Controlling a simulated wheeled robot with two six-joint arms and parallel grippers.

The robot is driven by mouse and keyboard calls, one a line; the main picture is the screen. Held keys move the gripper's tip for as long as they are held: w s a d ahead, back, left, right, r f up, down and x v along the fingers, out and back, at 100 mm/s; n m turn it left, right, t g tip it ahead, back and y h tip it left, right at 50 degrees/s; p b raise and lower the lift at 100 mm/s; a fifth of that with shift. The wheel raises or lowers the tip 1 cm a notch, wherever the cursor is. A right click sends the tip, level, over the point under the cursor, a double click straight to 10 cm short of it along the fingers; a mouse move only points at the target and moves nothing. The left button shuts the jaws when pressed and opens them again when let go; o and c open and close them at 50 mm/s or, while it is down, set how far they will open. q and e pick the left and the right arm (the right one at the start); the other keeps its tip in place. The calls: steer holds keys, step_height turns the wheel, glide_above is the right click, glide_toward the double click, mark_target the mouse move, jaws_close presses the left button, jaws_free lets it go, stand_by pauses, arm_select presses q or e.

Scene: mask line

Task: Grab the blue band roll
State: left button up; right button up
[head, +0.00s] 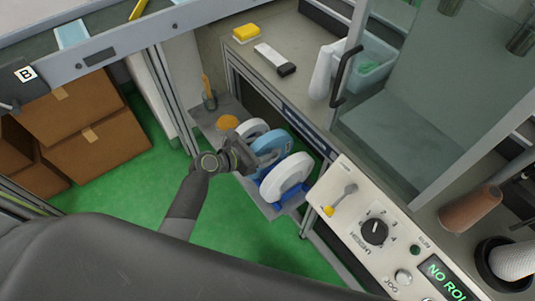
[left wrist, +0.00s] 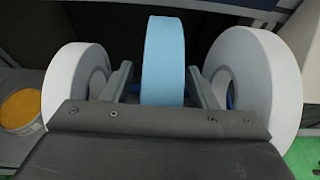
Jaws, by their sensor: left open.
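The blue band roll (head: 272,143) stands upright on a low side shelf, between a white roll (head: 250,128) behind it and a larger white roll (head: 286,179) in front. My left gripper (head: 262,157) is at the blue roll, with its jaws apart. In the left wrist view the blue roll (left wrist: 164,60) shows edge-on between the two fingers (left wrist: 162,82), one on each side. Gaps show between fingers and roll. The white rolls flank it closely at left (left wrist: 66,75) and right (left wrist: 262,80). The blue roll's lower part is hidden by the gripper. My right gripper is out of view.
The shelf (head: 208,120) also holds an orange round item (head: 228,122) and a cup (head: 209,101). A machine control panel (head: 345,205) stands close at the right. Cardboard boxes (head: 95,145) are at the left. The green floor (head: 130,185) is open between.

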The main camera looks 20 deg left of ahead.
arm_select(q)
jaws_close()
stand_by(0.4)
